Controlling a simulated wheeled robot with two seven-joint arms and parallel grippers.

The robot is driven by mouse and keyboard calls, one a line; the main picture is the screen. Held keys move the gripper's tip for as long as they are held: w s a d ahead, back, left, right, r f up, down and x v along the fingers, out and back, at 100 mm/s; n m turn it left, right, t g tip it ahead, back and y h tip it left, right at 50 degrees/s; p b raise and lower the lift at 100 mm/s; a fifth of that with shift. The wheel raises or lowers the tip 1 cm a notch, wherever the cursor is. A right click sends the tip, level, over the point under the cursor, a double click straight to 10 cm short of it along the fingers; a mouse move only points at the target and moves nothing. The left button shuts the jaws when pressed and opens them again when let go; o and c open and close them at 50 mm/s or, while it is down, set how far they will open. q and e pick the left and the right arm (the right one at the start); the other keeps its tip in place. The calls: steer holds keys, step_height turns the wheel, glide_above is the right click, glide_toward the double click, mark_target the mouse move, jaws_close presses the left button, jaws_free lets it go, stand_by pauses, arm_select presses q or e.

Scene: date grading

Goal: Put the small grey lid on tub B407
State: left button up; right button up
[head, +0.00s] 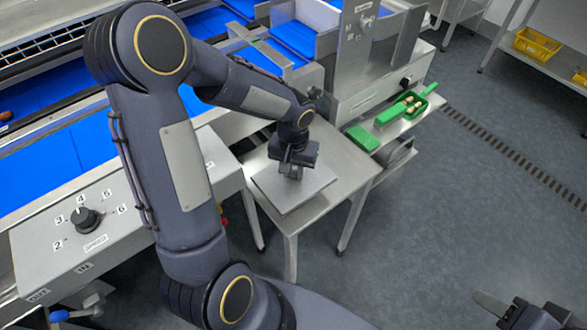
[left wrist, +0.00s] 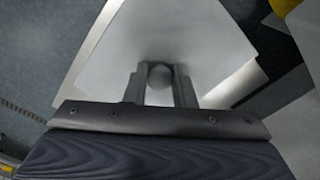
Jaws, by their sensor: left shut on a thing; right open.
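My left gripper (head: 291,172) is over a flat, light grey square plate (head: 286,200) on a metal table. In the left wrist view its fingers (left wrist: 160,88) are shut on a round grey knob (left wrist: 160,74), which looks like the handle of the small grey lid. The pale plate (left wrist: 205,35) fills the background there. I cannot tell the lid's outline from the plate or whether they touch. No label B407 is readable, and I cannot pick out that tub. My right gripper (head: 512,312) is open and empty at the bottom right, over the floor.
A control box with a speed knob (head: 87,218) stands at left, near a blue conveyor (head: 60,155). Yellow bins (head: 537,44) stand far right. Floor at right is clear.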

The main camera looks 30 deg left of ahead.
arm_select(q)
steer(key=shift+f+b, duration=0.55)
steer(key=shift+f, duration=0.05)
stand_by(0.3)
steer(key=o, duration=1.1)
steer(key=shift+c, duration=0.2)
steer(key=shift+o, duration=0.4)
steer(key=o, duration=0.3)
steer(key=shift+r, duration=0.1)
steer(key=shift+r+p, duration=2.65)
steer(key=shift+r, duration=0.85)
